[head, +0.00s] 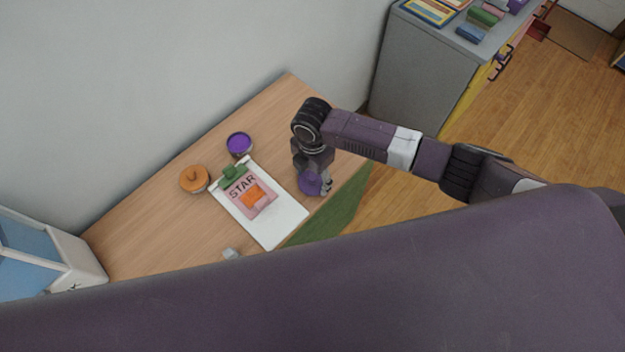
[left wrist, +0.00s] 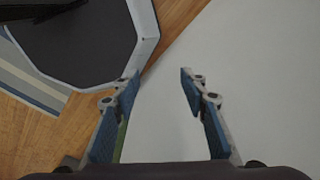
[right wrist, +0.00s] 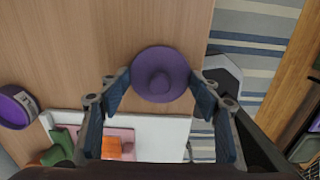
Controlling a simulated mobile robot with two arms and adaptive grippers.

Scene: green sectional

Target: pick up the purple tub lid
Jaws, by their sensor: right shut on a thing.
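The purple tub lid (right wrist: 160,75) is a round disc with a raised knob in its middle, seen in the right wrist view between the fingertips of my right gripper (right wrist: 158,82). The fingers are shut on its two sides. In the head view the lid (head: 310,184) shows at the fingers of my right gripper (head: 320,186), over the right part of the table. I cannot tell how high it is above the wood. My left gripper (left wrist: 158,78) is open and empty in the left wrist view; it does not show in the head view.
On the wooden table (head: 160,220) are a purple-topped tub (head: 239,143), an orange lidded pot (head: 194,179), a white clipboard (head: 285,222) with a STAR card (head: 250,194), and a small pale block (head: 230,254). A grey cabinet (head: 415,75) stands at the back right.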

